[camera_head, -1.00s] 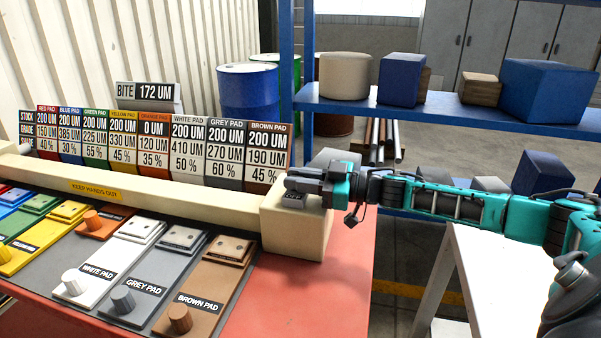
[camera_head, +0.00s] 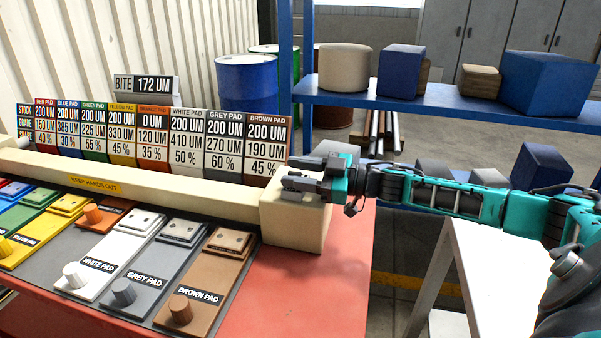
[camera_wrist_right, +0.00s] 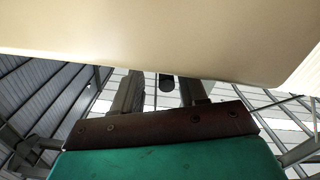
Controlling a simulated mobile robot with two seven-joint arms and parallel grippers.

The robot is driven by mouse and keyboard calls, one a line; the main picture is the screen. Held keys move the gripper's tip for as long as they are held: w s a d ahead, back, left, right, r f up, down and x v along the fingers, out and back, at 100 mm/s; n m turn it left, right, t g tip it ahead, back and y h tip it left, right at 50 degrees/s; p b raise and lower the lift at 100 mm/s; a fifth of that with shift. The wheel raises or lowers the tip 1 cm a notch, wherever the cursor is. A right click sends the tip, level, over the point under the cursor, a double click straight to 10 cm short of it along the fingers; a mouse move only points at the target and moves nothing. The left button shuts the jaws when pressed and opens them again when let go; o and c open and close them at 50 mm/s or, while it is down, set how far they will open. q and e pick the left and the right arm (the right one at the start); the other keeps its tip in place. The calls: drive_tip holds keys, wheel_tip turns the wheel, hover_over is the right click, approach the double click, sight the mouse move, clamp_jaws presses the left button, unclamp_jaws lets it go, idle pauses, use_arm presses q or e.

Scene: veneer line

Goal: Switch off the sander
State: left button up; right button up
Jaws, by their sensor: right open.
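The sander is the red-topped bench with a long cream beam (camera_head: 180,190) marked KEEP HANDS OUT. The beam ends at the right in a cream block (camera_head: 290,226). My right gripper (camera_head: 290,186) is at the top of this block, its fingers pointing left; I cannot tell whether it touches. In the wrist view my right gripper (camera_wrist_right: 166,92) is open, with a small dark round thing (camera_wrist_right: 167,82) showing between its fingers. A smooth cream surface (camera_wrist_right: 150,40) fills the top of that view. No switch is clearly readable. My left gripper is out of view.
Coloured pad plates with knobs, such as the brown pad (camera_head: 207,285), lie in front of the beam. A sign board (camera_head: 225,143) with numbers stands behind it. A blue shelf (camera_head: 440,105) with blocks and a white table (camera_head: 490,270) are at the right.

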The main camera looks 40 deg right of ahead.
drive_tip(key=shift+s, duration=0.1)
drive_tip(key=p+v, duration=0.1)
drive_tip(key=v, duration=1.1)
drive_tip(key=shift+s+d, duration=0.15)
drive_tip(key=shift+s, duration=0.1)
drive_tip(key=shift+d, duration=0.1)
idle(0.7)
